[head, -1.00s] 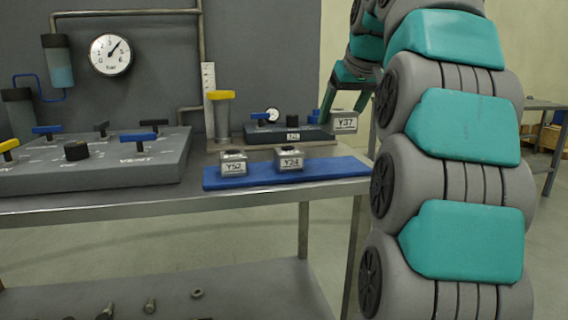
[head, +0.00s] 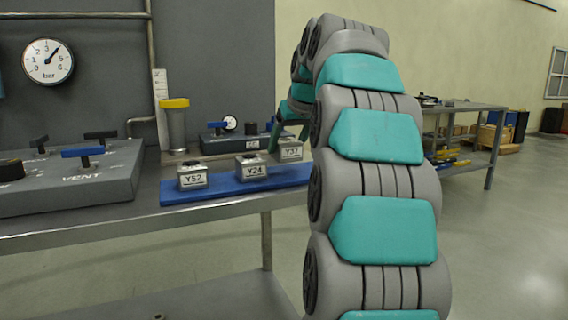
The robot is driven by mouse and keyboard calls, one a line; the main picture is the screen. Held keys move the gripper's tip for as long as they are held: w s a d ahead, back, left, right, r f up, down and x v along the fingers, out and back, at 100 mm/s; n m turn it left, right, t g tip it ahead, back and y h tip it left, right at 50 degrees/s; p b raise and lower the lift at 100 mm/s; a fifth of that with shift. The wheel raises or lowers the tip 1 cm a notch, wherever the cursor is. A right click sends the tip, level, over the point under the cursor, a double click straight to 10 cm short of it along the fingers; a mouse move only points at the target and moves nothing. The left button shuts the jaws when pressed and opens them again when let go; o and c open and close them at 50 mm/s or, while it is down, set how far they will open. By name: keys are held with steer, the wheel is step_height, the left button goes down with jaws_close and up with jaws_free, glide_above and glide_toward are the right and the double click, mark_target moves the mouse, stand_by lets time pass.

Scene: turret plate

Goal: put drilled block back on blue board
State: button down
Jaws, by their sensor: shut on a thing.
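The blue board (head: 222,189) lies along the front edge of the bench. Two grey drilled blocks stand upright on it, Y52 (head: 192,176) at the left and Y24 (head: 251,168) in the middle. My gripper (head: 291,138) is shut on a third grey block, marked Y37 (head: 291,151), at the board's right end. The block looks upright and very low over the board. I cannot tell whether its underside touches the board. My arm hides part of the gripper and the board's right end.
A grey valve panel (head: 72,178) stands at the left of the bench. Behind the board are a yellow-capped cylinder (head: 175,128) and a dark plate with a blue handle (head: 225,142). Another bench (head: 465,108) stands at the back right.

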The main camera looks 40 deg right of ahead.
mark_target(287, 156)
step_height(287, 156, down, 3)
steer(key=shift+r+b, duration=0.2)
steer(key=shift+b, duration=0.45)
steer(key=shift+f, duration=0.15)
steer(key=shift+f, duration=0.15)
jaws_free()
steer(key=shift+r, duration=0.25)
steer(key=v, duration=1.1)
steer(key=shift+s+r, duration=0.2)
steer(key=shift+s, duration=0.1)
